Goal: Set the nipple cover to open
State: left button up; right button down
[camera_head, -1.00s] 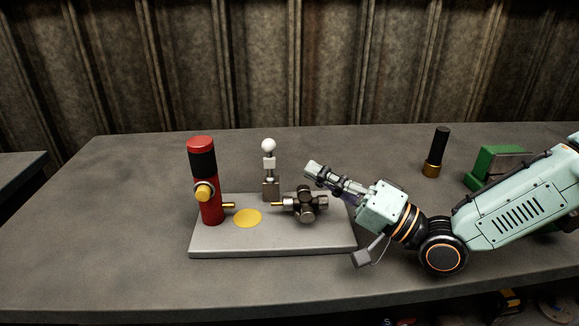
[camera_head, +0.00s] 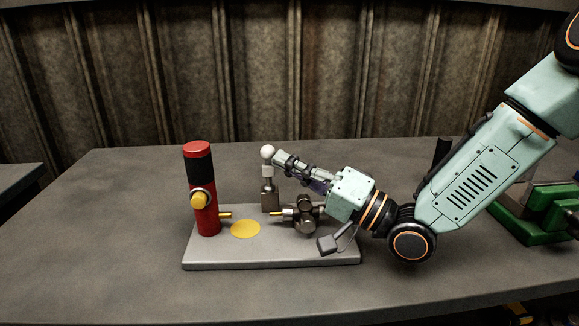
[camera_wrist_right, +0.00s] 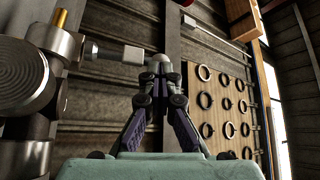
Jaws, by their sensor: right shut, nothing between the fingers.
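A post with a white ball (camera_head: 267,152) on top stands at the back of a grey base plate (camera_head: 215,263). A metal cross joint (camera_head: 306,215) with a yellow-tipped pin lies in front of it. I cannot tell for certain which part is the nipple cover. My right gripper (camera_head: 278,156) is shut and empty, its fingertips right beside the ball; contact is unclear. In the right wrist view, the shut fingertips (camera_wrist_right: 160,65) meet the end of the pale post (camera_wrist_right: 122,52) and hide the ball. My left gripper is not in view.
A red and black cylinder (camera_head: 207,220) with a yellow knob stands at the plate's left end. A flat yellow disc (camera_head: 245,229) lies on the plate. A green fixture (camera_head: 523,222) sits at the right, partly behind my arm. The table's left side is clear.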

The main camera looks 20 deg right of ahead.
dwell(0.3)
jog(key=shift+w+a+r+m+h+p, duration=0.1)
jog(key=shift+w+r+m+h+p, duration=0.2)
jog(key=shift+w+m+p, duration=0.55)
jog(key=shift+s+n, duration=0.2)
jog(key=shift+n, duration=0.05)
jog(key=shift+s+f, duration=0.1)
